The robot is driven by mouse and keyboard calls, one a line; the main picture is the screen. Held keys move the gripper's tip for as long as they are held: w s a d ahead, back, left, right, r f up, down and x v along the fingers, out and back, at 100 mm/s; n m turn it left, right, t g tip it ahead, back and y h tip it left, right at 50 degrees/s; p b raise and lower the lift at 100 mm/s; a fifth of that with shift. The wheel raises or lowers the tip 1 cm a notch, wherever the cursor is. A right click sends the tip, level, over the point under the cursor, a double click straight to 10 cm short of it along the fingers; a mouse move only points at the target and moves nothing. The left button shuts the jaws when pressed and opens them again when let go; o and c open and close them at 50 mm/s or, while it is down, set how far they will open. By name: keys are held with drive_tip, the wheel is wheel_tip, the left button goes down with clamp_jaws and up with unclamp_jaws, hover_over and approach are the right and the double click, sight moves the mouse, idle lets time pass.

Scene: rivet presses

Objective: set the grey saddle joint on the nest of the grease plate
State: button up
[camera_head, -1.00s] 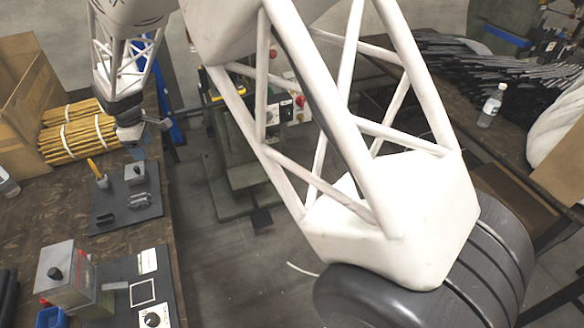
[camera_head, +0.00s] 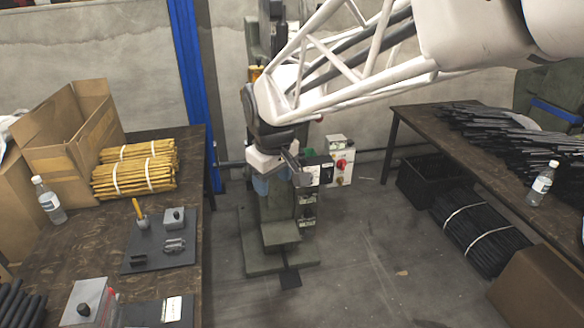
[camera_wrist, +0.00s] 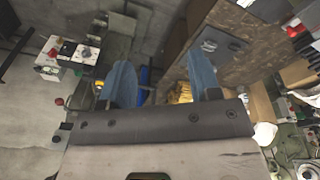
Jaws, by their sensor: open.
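The grease plate (camera_head: 157,262) is a dark slab on the left table; it also shows, small, in the wrist view (camera_wrist: 232,48). A small grey metal piece, seemingly the saddle joint (camera_head: 175,246), lies on its right half. A low black fixture, seemingly the nest (camera_head: 137,260), sits at its front left and looks empty, though it is small to judge. A pot with a yellow-handled brush (camera_head: 141,216) and a grey knobbed block (camera_head: 173,217) stand at the plate's back. My gripper (camera_wrist: 160,82) is open with nothing between its blue fingers, in the air right of the left table, away from the plate.
A green press (camera_head: 280,225) with a control box (camera_head: 340,160) stands behind my gripper. Yellow bundled rods (camera_head: 135,175), a cardboard box (camera_head: 75,130) and a bottle (camera_head: 48,200) are on the left table. A grey knobbed box (camera_head: 85,303) stands in front. Floor between tables is largely clear.

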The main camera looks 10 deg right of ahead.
drive_tip(key=s+d+m, duration=0.3)
drive_tip(key=s+d, duration=0.1)
drive_tip(key=s, duration=0.6)
drive_tip(key=s+d+m, duration=0.3)
drive_tip(key=s+d, duration=0.2)
drive_tip(key=s, duration=0.5)
drive_tip(key=shift+s+t, duration=0.3)
drive_tip(key=shift+t, duration=0.1)
